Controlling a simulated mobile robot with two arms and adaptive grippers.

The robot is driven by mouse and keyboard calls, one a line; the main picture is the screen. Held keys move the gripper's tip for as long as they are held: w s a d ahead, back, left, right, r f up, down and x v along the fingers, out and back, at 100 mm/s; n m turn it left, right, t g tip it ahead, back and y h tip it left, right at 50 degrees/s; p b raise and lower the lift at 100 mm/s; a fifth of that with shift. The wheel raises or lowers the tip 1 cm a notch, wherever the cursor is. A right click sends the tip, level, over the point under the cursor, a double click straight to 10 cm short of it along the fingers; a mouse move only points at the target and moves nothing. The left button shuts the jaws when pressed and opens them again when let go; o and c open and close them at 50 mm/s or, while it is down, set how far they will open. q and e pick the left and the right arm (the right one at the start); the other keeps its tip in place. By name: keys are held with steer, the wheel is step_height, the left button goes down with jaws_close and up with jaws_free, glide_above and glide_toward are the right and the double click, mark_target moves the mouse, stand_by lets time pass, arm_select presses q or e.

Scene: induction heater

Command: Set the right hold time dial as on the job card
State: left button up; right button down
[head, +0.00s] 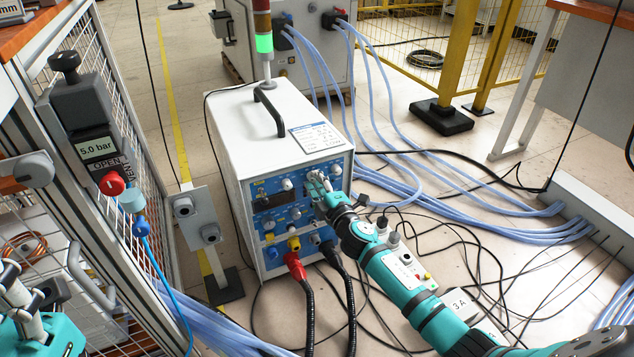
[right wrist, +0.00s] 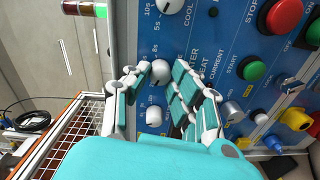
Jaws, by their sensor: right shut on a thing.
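The heater's blue control panel (head: 285,208) is on the front of a white cabinet. My right gripper (head: 318,180) is at its upper right. In the right wrist view, the gripper's fingers (right wrist: 162,76) stand on both sides of a round silver dial (right wrist: 159,70), shut on it. Other silver dials, one marked with seconds (right wrist: 170,5) and one nearer the palm (right wrist: 154,117), are in the same row. The held dial's pointer and scale are partly hidden. A white card (head: 317,137) lies on the cabinet top, too small to read. My left gripper (head: 14,285) is partly visible at lower left.
Red and black cables (head: 296,268) hang from the panel's lower front. The wrist view shows a red button (right wrist: 284,15) and a green button (right wrist: 252,69) beside the dials. A pressure unit (head: 88,125) reading 5.0 bar stands left. Blue hoses (head: 450,207) cover the floor at right.

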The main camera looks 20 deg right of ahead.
steer(key=shift+f, duration=0.1)
stand_by(0.4)
steer(key=c, duration=1.1)
jaws_free()
steer(key=s, duration=1.2)
steer(key=shift+d+r, duration=0.15)
steer(key=shift+r, duration=0.1)
